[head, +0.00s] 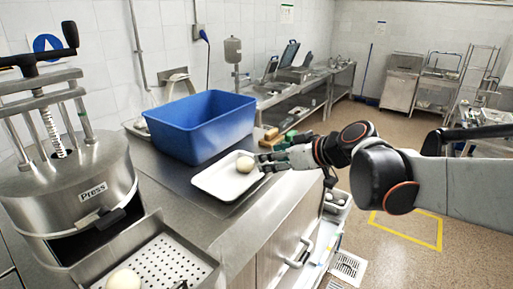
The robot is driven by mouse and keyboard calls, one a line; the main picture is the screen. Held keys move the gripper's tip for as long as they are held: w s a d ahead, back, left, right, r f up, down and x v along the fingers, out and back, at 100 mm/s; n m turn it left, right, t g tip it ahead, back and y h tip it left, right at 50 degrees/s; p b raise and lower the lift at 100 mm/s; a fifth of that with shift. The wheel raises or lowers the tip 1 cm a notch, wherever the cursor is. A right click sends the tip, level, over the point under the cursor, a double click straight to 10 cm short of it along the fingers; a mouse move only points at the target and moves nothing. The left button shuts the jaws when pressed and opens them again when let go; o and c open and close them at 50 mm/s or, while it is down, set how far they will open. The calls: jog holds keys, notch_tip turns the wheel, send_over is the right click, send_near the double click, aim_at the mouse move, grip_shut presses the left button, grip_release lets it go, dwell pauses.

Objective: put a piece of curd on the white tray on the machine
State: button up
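A white tray (212,182) lies on the steel counter in front of the blue bin. A round, pale piece of curd (245,164) shows over the tray's right part; I cannot tell whether it rests on the tray or is just above it. My gripper (259,163) reaches in from the right, its fingertips beside the curd's right side. Whether the fingers grip the curd is too small to tell. Another pale round piece (123,280) lies on the perforated white tray (168,262) at the front of the press (75,185).
A blue bin (200,125) stands on the counter behind the white tray. Small brown and green items (275,136) lie near the counter's back right edge. A drawer or rack with pale round pieces (336,200) shows below my arm. Open floor lies to the right.

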jog(key=s+d+f+m+h, duration=0.2)
jog(key=s+d+f, duration=0.1)
jog(key=s, duration=0.5)
jog(key=s+d+f+m+g+h, duration=0.1)
jog(key=s+d+f+m+h, duration=0.2)
jog(key=s+d, duration=0.2)
jog(key=s+d+f+m+g+h, duration=0.1)
jog(key=s+d+f+m+h, duration=0.2)
jog(key=s, duration=0.7)
jog(key=shift+s+d+f, duration=0.2)
jog(key=shift+s+d, duration=0.15)
jog(key=shift+d, duration=0.3)
